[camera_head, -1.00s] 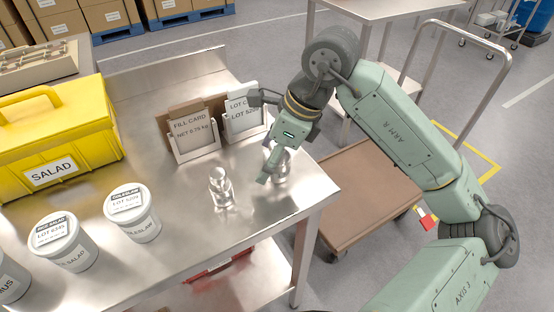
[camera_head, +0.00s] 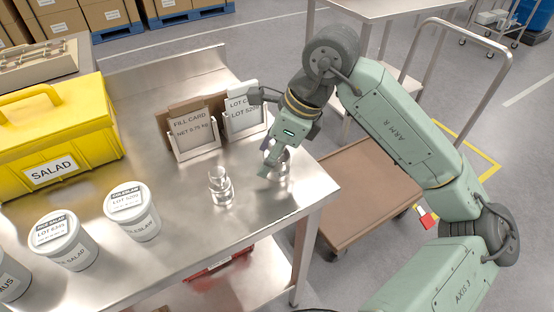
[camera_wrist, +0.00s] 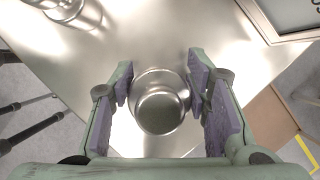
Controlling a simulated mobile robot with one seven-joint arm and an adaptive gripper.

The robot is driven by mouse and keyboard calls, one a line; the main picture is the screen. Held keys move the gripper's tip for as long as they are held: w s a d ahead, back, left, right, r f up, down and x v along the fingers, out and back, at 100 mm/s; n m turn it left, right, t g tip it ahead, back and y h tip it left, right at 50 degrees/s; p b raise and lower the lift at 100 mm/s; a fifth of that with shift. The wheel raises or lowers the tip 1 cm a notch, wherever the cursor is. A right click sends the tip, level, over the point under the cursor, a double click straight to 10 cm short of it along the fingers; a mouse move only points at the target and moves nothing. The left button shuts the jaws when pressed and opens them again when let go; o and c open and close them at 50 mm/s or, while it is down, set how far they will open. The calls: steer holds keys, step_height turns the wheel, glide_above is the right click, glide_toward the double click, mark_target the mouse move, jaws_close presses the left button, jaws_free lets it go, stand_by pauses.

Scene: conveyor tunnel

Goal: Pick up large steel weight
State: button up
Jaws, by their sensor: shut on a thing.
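A shiny steel weight (camera_head: 283,166) is between the fingers of my gripper (camera_head: 272,160) near the right end of the steel table. In the wrist view, the round weight (camera_wrist: 160,103) sits between the two purple-padded fingers of my gripper (camera_wrist: 163,90), which is shut on it. The fingers hide part of it in the head view. I cannot tell whether its base touches the table. A second steel weight (camera_head: 221,186), with a narrower neck and top, stands upright on the table to the left, apart from my gripper. It shows at the top left of the wrist view (camera_wrist: 62,8).
The fill card (camera_head: 193,132) and the lot card (camera_head: 243,117) stand in holders just behind the weights. White salad tubs (camera_head: 132,212) and a yellow box (camera_head: 60,145) are on the left. A brown cart (camera_head: 365,190) is beyond the table's right edge.

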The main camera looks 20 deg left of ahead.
mark_target(270, 141)
steer(key=shift+r, duration=0.1)
jaws_close()
steer(key=shift+r+b, duration=0.75)
steer(key=shift+r, duration=1)
steer(key=s+d+r+b, duration=0.1)
steer(key=s+d+b, duration=0.3)
steer(key=s+d, duration=0.6)
steer(key=shift+s+d+r, duration=0.2)
steer(key=shift+s+d, duration=0.2)
steer(key=shift+s, duration=0.5)
steer(key=o, duration=0.8)
jaws_free()
jaws_close()
